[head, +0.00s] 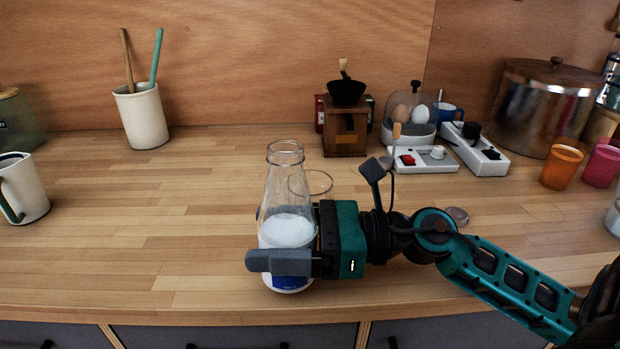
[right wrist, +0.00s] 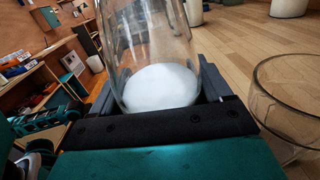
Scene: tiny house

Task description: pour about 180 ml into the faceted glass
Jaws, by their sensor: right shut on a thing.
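A clear glass bottle (head: 287,190) stands upright near the front of the wooden counter, part filled with white liquid. It has a blue and white band near its base. My right gripper (head: 285,262) is shut on the bottle's lower part. In the right wrist view the bottle (right wrist: 150,50) stands between the fingers with the white liquid low inside. A clear glass (head: 318,183) stands just behind and to the right of the bottle, partly hidden by it and by the gripper. It also shows at the right of the right wrist view (right wrist: 290,105) and looks empty. My left gripper is out of view.
A small round lid (head: 457,215) lies right of my right wrist. A coffee grinder (head: 346,125), an egg cooker (head: 408,120) and switch boxes (head: 425,160) stand behind. Orange (head: 561,167) and pink cups stand right. A white mug (head: 22,190) stands left; the counter between is clear.

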